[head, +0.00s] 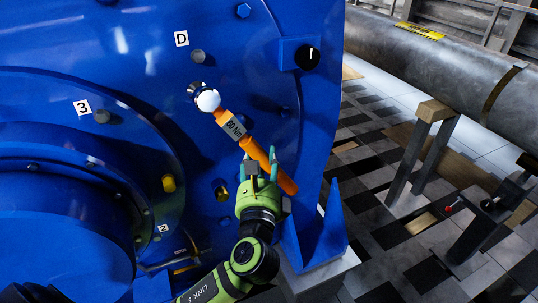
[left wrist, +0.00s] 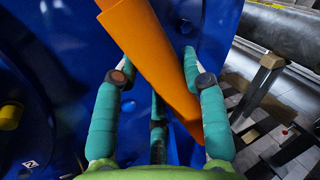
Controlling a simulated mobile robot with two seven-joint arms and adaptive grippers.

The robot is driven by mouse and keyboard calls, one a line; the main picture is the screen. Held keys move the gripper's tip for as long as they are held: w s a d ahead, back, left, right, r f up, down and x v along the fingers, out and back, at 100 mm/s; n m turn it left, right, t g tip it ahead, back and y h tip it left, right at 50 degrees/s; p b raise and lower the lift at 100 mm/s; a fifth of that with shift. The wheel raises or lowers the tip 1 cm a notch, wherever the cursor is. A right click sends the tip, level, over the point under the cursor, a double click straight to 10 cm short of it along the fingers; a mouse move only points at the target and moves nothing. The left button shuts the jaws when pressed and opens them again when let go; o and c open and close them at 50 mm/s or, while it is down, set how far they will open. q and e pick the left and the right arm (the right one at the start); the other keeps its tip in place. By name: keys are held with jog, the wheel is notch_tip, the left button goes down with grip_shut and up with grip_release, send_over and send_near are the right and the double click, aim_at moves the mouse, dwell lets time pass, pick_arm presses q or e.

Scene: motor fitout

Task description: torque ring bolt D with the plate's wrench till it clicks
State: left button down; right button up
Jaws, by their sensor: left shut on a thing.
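The orange-handled wrench (head: 256,152) slants across the blue motor face, with a label reading in Nm on its shaft. Its round white head (head: 208,100) is up against a round metal fitting (head: 195,88) below the D label (head: 181,38). A grey bolt head (head: 197,56) is beside the D label, apart from the wrench head. Whether the wrench is seated on a bolt is hidden by its head. My left gripper (head: 262,169) is shut on the lower handle. In the left wrist view the orange handle (left wrist: 152,55) passes between the fingers. My right gripper is out of view.
A black knob (head: 307,57) on a blue block sticks out at the upper right of the motor. A yellow plug (head: 169,183) and the 3 label (head: 82,107) are to the left. A blue bracket (head: 318,228) stands below right. A large grey pipe (head: 440,62) lies beyond the tiled floor.

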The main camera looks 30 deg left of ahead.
pick_arm(q)
jog(key=shift+w+d+r+m+t+h, duration=0.15)
jog(key=shift+w+d+r+m+t, duration=0.2)
jog(key=shift+r+t, duration=0.2)
jog(key=shift+w+d+r+m+t+h, duration=0.2)
jog(key=shift+w+r+m+t, duration=0.1)
jog(key=shift+r+m+t, duration=0.2)
jog(key=shift+d+r+t, duration=0.2)
jog(key=shift+r+t, duration=0.05)
jog(key=shift+r, duration=0.1)
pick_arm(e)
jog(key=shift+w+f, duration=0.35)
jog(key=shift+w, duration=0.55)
pick_arm(q)
jog(key=shift+f+b, duration=0.15)
jog(key=shift+b, duration=0.15)
jog(key=shift+w+a, duration=0.25)
jog(key=shift+a, duration=0.05)
jog(key=w+a, duration=0.4)
jog(key=a, duration=0.1)
jog(key=shift+w+p, duration=0.2)
jog(key=shift+p, duration=0.1)
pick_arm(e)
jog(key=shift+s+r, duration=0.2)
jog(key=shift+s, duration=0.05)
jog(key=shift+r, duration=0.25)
